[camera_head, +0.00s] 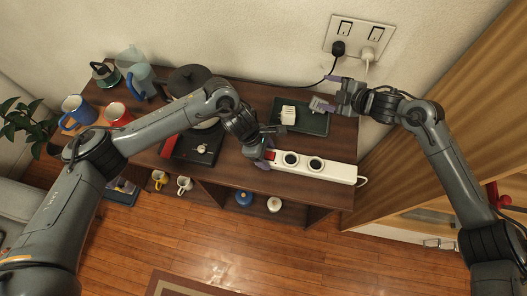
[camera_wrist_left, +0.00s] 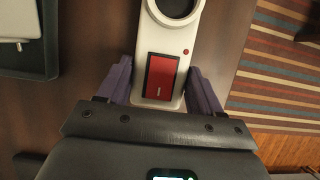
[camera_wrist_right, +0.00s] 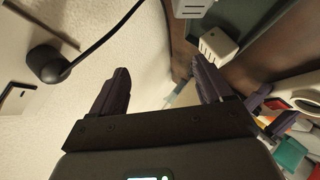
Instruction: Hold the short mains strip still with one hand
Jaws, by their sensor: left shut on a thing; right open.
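The short mains strip (camera_head: 335,169) is white and lies along the front right of the dark wooden top, with two round sockets showing. Its red switch (camera_wrist_left: 161,77) is at the left end, and a white lead leaves the right end. My left gripper (camera_head: 267,153) is shut on the switch end. In the left wrist view its purple fingers (camera_wrist_left: 160,88) sit on both sides of the strip. My right gripper (camera_head: 326,92) is open and empty, raised near the wall at the back right. Its fingers also show apart in the right wrist view (camera_wrist_right: 158,75).
A dark tray (camera_head: 316,122) with a white plug-like block (camera_head: 288,113) lies behind the strip. A wall socket plate (camera_head: 358,38) holds a black plug (camera_head: 338,48) and a white plug (camera_head: 368,54); the black lead hangs near my right gripper. A dark pot (camera_head: 188,78) and mugs stand left.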

